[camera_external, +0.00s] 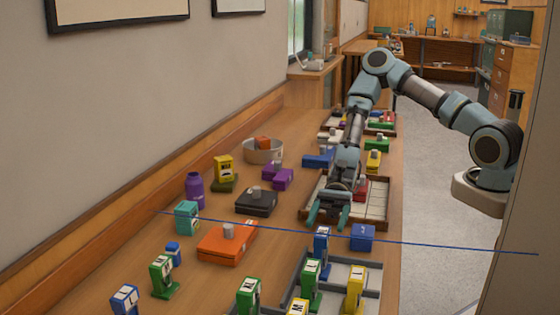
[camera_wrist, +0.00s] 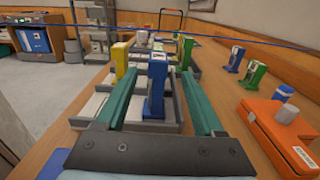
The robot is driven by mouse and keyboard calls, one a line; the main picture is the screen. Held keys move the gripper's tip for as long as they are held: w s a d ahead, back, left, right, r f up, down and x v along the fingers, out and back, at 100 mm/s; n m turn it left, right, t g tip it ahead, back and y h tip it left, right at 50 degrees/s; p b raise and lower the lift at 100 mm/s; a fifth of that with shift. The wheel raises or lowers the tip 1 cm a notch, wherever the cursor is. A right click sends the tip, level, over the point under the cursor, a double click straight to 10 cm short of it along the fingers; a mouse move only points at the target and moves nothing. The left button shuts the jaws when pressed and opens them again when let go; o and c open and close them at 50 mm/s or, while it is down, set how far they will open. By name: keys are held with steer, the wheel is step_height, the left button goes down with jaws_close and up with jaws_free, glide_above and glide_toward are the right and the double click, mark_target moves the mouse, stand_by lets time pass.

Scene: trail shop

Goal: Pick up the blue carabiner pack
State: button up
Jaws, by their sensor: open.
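A blue upright pack (camera_external: 321,239) with a pale label stands in the far end of the grey tray in the external view. It also shows upright in the wrist view (camera_wrist: 158,85), framed between my two green fingers. My gripper (camera_external: 329,219) is open and empty, with its fingers pointing toward the pack. The pack appears just beyond the fingertips in the wrist view (camera_wrist: 160,76); I cannot tell the exact gap. Another blue upright pack (camera_external: 123,299) stands at the lower left of the external view, and the lettering on both is too small to read.
The grey divided tray (camera_external: 371,290) also holds green (camera_external: 311,282) and yellow (camera_external: 355,288) packs. A blue box (camera_external: 362,236) lies close right of the blue pack, and an orange case (camera_external: 226,243) lies left. A thin blue line (camera_external: 450,246) crosses the view.

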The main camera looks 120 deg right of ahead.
mark_target(322, 237)
steer(key=shift+p+x, duration=0.85)
steer(key=shift+x, duration=2.35)
steer(key=shift+s+a+f, duration=0.1)
jaws_close()
